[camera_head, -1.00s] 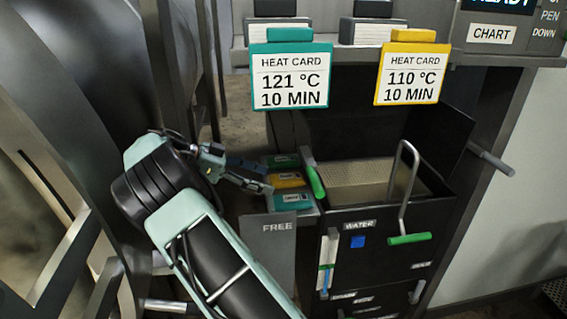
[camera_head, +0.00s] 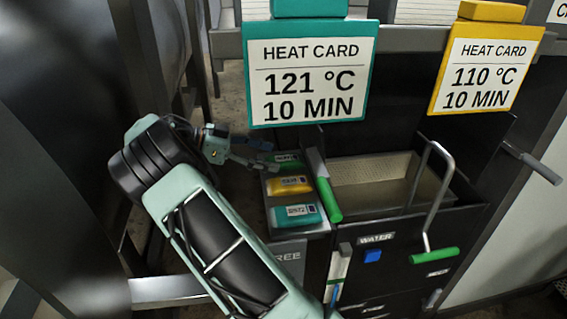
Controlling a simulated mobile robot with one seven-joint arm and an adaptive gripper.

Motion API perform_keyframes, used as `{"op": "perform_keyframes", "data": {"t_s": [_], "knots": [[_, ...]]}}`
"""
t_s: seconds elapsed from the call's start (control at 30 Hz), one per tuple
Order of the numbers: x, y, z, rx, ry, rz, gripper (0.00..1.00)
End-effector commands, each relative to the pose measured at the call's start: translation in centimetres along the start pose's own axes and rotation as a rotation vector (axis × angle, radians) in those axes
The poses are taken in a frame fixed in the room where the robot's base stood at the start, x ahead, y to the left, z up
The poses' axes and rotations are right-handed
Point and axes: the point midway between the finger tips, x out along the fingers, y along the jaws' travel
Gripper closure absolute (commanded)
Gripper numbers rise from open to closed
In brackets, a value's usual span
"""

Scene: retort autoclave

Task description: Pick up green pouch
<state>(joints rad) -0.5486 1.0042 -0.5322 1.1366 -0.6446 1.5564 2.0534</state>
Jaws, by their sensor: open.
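The green pouch (camera_head: 291,157) lies at the far end of a row of pouches on a dark narrow shelf. It has a small white label and is partly hidden by my gripper. My gripper (camera_head: 268,157) is open at the left edge of this pouch, its fingers pointing right. I cannot tell whether the fingers touch the pouch. A yellow pouch (camera_head: 290,185) lies in the middle of the row, and a teal pouch (camera_head: 297,215) lies nearest.
A black bin with a perforated tray (camera_head: 375,184) stands right of the pouches, with green-gripped levers (camera_head: 433,256). A teal heat card (camera_head: 308,80) and a yellow heat card (camera_head: 485,72) hang above. A grey FREE panel (camera_head: 289,254) is below the shelf.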

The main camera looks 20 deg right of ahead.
Motion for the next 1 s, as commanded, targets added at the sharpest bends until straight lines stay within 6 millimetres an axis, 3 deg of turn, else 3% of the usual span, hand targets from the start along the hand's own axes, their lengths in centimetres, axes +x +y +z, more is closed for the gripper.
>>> {"op": "perform_keyframes", "data": {"t_s": [0.23,0.57,1.0], "knots": [[3.8,0.2,0.1,0.000,0.000,0.002,0.36],[4.5,0.2,0.0,0.000,0.000,0.000,0.36],[4.4,0.1,-0.1,0.000,0.000,0.000,0.83]]}}
